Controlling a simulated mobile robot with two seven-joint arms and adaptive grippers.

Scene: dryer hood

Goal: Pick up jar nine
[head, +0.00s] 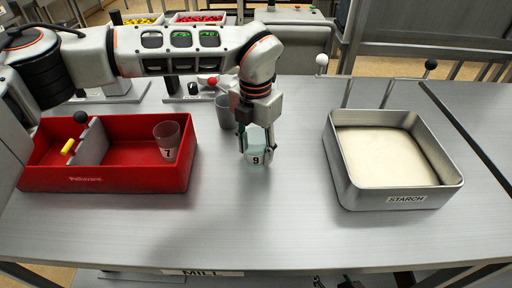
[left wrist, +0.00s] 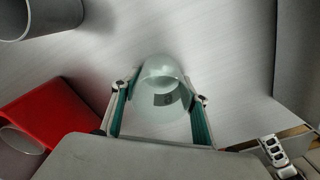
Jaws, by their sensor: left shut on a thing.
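Jar nine (head: 256,158) is a small pale translucent jar with a "9" label, at the middle of the table in the head view. It also shows in the left wrist view (left wrist: 163,95), between the two fingers. My left gripper (head: 257,147) comes down from above and is shut on jar nine, one finger on each side. Whether the jar's base touches the table I cannot tell. My right gripper is not in view.
A red tray (head: 100,183) at left holds a clear jar marked 7 (head: 167,141). A grey cup (head: 224,111) stands just behind my left gripper. A metal starch tray (head: 398,200) stands at right. The table front is clear.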

